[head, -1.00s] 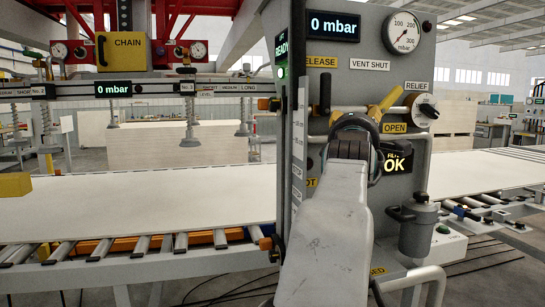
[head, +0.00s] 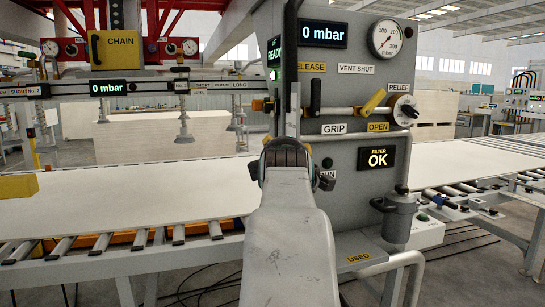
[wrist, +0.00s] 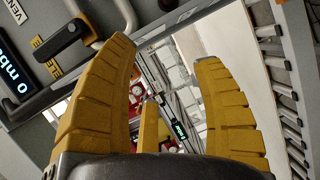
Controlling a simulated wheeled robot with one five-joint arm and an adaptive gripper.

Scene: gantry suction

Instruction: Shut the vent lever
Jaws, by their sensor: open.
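The yellow vent lever (head: 373,102) is on the grey panel (head: 345,190) in the head view. It sits tilted on a horizontal pipe, its upper end leaning right. The VENT SHUT label (head: 357,69) is above it and the OPEN label (head: 378,127) below it. My gripper (wrist: 162,58) shows in the wrist view with its yellow fingers spread apart and nothing between them. In the head view my arm hides the gripper, and the arm's end is left of and below the lever. I see no contact with the lever.
An upright black handle (head: 315,97) stands left of the lever, between the RELEASE and GRIP labels. It also shows near my left finger in the wrist view (wrist: 65,38). A round relief knob (head: 405,110) is right of the lever. White boards lie on roller conveyors.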

